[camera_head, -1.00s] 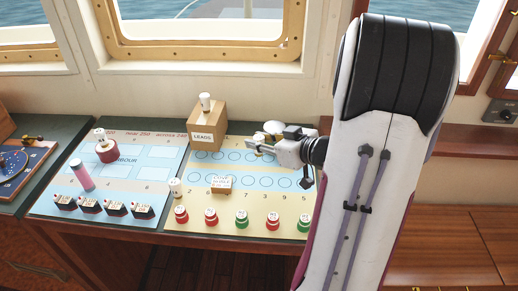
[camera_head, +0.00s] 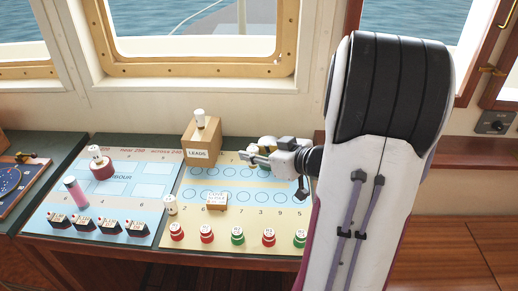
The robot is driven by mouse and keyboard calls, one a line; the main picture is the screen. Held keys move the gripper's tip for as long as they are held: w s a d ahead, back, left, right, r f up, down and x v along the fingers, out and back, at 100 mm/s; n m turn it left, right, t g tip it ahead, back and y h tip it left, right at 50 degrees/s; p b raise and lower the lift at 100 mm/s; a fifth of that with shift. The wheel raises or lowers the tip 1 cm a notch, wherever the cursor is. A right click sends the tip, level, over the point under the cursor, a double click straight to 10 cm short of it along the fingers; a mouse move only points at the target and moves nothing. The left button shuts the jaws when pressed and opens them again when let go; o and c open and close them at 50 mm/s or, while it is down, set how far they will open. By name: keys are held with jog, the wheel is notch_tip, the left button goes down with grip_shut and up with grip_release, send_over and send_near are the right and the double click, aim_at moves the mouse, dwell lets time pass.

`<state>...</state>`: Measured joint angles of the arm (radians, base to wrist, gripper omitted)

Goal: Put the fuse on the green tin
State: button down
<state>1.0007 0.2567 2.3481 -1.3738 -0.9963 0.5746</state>
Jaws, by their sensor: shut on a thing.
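Two green tins with white tops stand in the row of tins along the front of the yellow chart; one green tin (camera_head: 237,236) is in the middle and another green tin (camera_head: 300,238) is at the right end. My gripper (camera_head: 246,157) is above the back part of the yellow chart, right of the LEADS box. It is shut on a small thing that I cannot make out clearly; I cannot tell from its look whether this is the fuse. The gripper is behind the tins and apart from them.
Red tins (camera_head: 207,234) share the row. Pale round things (camera_head: 266,144) are partly hidden behind my gripper.

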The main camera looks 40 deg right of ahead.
jog(key=shift+w+r, duration=0.4)
jog(key=shift+r, duration=0.1)
jog(key=w+d+r+m+h, duration=0.1)
jog(key=w+d+r, duration=0.3)
jog(key=d+r, duration=0.2)
notch_tip(320, 180, up, 2)
jog(key=r+m+h, duration=0.1)
jog(key=m+h, duration=0.1)
jog(key=h, duration=0.1)
send_over(270, 143)
jog(key=shift+w+f, duration=0.15)
jog(key=shift+f, duration=0.1)
jog(key=shift+f, duration=0.1)
jog(key=shift+f, duration=3.05)
jog(key=shift+f, duration=0.1)
jog(key=shift+f, duration=1.8)
jog(key=shift+f, duration=0.15)
